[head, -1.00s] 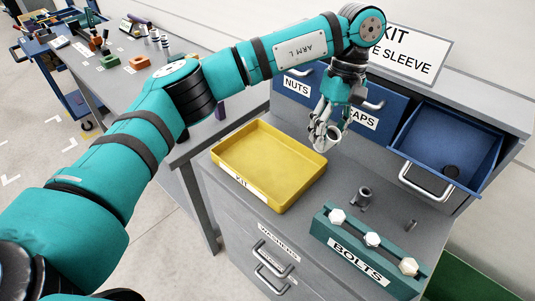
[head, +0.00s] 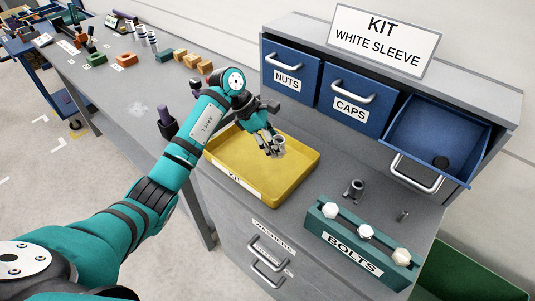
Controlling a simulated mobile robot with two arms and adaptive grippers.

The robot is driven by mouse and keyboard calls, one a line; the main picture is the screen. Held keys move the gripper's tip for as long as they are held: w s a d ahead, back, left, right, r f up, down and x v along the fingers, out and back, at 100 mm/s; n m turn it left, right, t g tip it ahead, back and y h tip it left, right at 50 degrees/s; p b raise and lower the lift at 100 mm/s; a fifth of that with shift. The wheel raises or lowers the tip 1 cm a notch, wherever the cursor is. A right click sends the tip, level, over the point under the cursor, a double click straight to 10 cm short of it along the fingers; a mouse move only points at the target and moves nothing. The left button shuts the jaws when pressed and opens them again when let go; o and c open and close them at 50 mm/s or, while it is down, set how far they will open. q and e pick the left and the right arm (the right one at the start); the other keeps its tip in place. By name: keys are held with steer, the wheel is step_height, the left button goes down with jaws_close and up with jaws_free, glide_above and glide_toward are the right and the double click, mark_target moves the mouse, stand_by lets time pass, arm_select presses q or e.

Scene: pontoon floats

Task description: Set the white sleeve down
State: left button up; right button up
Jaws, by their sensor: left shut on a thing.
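My left gripper (head: 271,147) is shut on the white sleeve (head: 279,144), a short pale ring. It holds the sleeve over the right part of the yellow tray (head: 225,173) labelled KIT. The fingers hide part of the sleeve, and I cannot tell whether it touches the tray floor. The rest of the tray that shows is empty. A sign (head: 385,40) above the drawers reads KIT WHITE SLEEVE. My right gripper is not in view.
A grey cylindrical part (head: 354,190) and a small pin (head: 402,215) stand on the cabinet top. A green BOLTS rack (head: 325,233) holds white-headed bolts at the front. An open blue drawer (head: 455,133) with a black cap (head: 441,162) juts out at right.

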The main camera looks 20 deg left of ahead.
arm_select(q)
step_height(320, 180, down, 7)
steer(key=shift+r+p, duration=0.1)
steer(key=shift+p, duration=0.8)
steer(key=shift+f, duration=0.45)
steer(key=shift+f, duration=0.15)
steer(key=o, duration=1.1)
steer(key=shift+o, duration=0.2)
steer(key=shift+r, duration=0.2)
